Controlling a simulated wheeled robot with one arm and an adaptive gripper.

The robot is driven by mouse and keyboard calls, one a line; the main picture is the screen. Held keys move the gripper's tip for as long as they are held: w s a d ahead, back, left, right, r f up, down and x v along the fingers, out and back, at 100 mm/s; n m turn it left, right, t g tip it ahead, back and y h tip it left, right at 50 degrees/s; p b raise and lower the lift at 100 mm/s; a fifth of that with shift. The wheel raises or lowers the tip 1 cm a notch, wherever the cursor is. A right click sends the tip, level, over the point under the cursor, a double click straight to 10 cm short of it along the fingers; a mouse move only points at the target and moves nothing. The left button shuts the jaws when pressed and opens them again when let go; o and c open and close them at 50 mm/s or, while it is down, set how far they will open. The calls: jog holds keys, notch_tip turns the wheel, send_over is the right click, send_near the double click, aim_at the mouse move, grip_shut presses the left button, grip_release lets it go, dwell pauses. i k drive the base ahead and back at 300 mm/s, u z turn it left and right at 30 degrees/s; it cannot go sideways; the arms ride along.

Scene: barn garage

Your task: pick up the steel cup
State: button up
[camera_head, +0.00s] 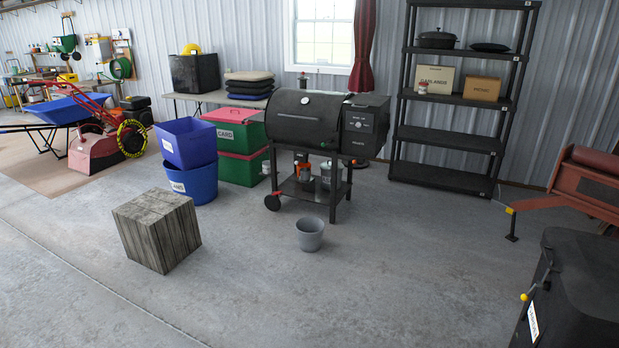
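I cannot clearly make out a steel cup. Several small containers stand on the lower shelf of the black grill (316,122), among them a greyish one (326,172) and a reddish-orange one (303,172); they are too small to identify surely. A small white and red can (423,87) stands on the black shelving rack (445,138). My gripper is not in view.
A grey bucket (310,235) stands on the floor before the grill. A wooden block (157,231) is at left, with blue bins (188,145) and lidded boxes (236,130) behind. A black box (579,290) is at lower right. The front middle floor is clear.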

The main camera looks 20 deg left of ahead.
aim_at(304, 175)
jog(key=u, duration=0.05)
jog(key=i, duration=3.7)
jog(key=u, duration=0.7)
jog(key=i, duration=1.45)
jog(key=u, duration=1.95)
jog(key=i, duration=1.1)
jog(key=u, duration=0.8)
